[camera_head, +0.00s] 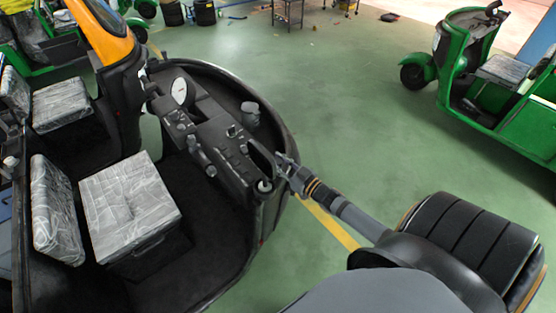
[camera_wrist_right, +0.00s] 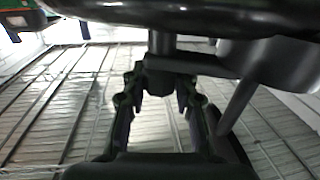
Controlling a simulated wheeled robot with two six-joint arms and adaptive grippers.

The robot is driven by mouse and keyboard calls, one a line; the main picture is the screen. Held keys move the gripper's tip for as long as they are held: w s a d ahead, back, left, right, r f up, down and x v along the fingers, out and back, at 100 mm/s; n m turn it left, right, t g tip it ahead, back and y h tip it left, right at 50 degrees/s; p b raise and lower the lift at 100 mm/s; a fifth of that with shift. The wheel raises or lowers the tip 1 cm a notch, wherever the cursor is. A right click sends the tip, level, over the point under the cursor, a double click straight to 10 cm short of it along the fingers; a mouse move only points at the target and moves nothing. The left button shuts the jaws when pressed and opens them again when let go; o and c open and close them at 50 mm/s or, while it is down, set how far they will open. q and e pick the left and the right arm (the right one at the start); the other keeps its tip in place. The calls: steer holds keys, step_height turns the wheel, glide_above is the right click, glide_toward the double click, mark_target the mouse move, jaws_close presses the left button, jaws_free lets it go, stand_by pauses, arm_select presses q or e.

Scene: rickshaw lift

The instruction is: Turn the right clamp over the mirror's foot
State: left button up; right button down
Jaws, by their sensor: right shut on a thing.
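My right gripper (camera_head: 284,170) reaches in from the right to the near right edge of the rickshaw's black dashboard (camera_head: 215,130). In the right wrist view its two fingers (camera_wrist_right: 160,105) are closed about a small dark block (camera_wrist_right: 165,83), which I take to be the right clamp. The block hangs under a large black curved part (camera_wrist_right: 180,15). A short dark post (camera_wrist_right: 162,42) rises from the block. I cannot clearly make out the mirror or its foot. My left gripper is not in view.
A dark round knob (camera_head: 264,186) stands close beside the gripper, and a dark cylinder (camera_head: 250,114) stands farther back. Wrapped seats (camera_head: 130,198) are at the left. Another green rickshaw (camera_head: 490,75) is at the right. The green floor (camera_head: 330,90) between is clear.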

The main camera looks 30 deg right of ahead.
steer(key=c, duration=1)
jaws_free()
steer(key=v, duration=1.2)
steer(key=shift+d, duration=0.1)
steer(key=shift+f, duration=0.1)
